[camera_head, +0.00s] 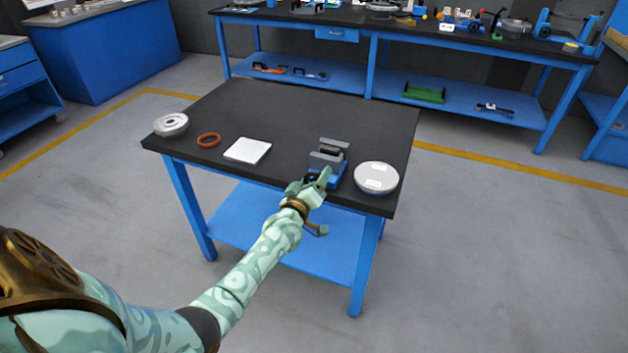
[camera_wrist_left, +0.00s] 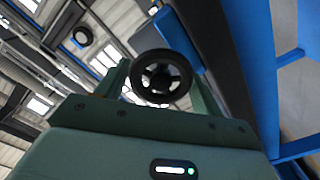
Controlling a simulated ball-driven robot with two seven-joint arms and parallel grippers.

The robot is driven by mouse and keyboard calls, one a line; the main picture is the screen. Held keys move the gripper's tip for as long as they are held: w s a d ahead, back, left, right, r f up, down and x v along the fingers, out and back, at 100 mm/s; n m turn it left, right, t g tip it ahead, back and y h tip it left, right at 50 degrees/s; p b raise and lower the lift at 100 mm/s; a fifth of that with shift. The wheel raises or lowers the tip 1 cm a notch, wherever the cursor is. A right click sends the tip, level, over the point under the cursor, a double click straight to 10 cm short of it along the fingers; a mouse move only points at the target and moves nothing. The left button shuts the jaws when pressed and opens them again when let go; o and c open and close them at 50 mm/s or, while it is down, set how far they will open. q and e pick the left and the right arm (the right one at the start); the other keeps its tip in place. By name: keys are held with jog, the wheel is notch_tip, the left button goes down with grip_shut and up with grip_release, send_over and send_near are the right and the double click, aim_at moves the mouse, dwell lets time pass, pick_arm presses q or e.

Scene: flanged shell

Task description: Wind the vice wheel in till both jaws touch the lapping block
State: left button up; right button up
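The vice (camera_head: 341,170), blue with grey jaws (camera_head: 334,143), stands near the front right of the dark-topped table. Something dark (camera_head: 329,151) shows between the jaws, perhaps the lapping block; I cannot tell whether either jaw touches it. My left gripper (camera_head: 309,183) is at the front of the vice and hides much of its near end. In the left wrist view the black spoked vice wheel (camera_wrist_left: 161,78) lies between the two fingers of my left gripper (camera_wrist_left: 160,84). The fingers flank its rim closely; contact is unclear. My right gripper is not in view.
A round grey-white disc (camera_head: 377,177) lies close right of the vice. A white square plate (camera_head: 248,150), a brown ring (camera_head: 208,140) and a flanged metal part (camera_head: 171,124) lie to the left. The table's (camera_head: 260,105) back half is clear. A loaded bench (camera_head: 480,43) stands behind.

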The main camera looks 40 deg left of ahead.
pick_arm(q)
jog(key=shift+o, duration=0.6)
jog(key=p+v, duration=0.5)
jog(key=v, duration=1.1)
jog(key=shift+s, duration=0.2)
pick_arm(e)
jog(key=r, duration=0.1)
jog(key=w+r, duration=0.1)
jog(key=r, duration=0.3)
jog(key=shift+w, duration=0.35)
pick_arm(q)
jog(key=shift+f, duration=0.15)
